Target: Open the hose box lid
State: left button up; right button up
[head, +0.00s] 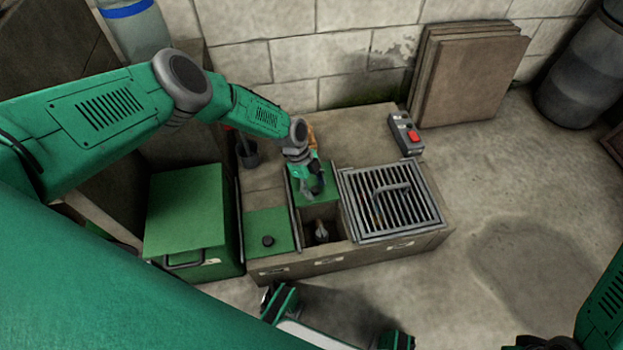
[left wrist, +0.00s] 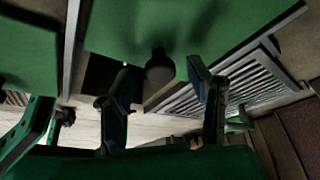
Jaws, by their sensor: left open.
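A green lid panel (head: 318,196) lies across the back of a middle compartment in the low stone-coloured housing (head: 290,268). The front of that compartment is an open dark gap (head: 322,222) with a small object inside. My left gripper (head: 309,190) is over this panel, with its fingers apart. In the left wrist view the panel (left wrist: 225,22) carries a dark round knob (left wrist: 160,67), which shows between the two open fingers (left wrist: 163,95). I cannot tell whether the fingers touch it.
A second green panel with a knob (head: 268,241) lies to the left and looks shut. A barred grate (head: 390,203) covers the right part. A green box with a front handle (head: 185,215) stands left. A red-button control box (head: 406,134) sits behind. Floor at right is clear.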

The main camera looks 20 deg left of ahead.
pick_arm(q)
jog(key=v, duration=1.1)
jog(key=shift+a+r, duration=0.2)
jog(key=shift+a, duration=0.1)
jog(key=shift+w, duration=0.15)
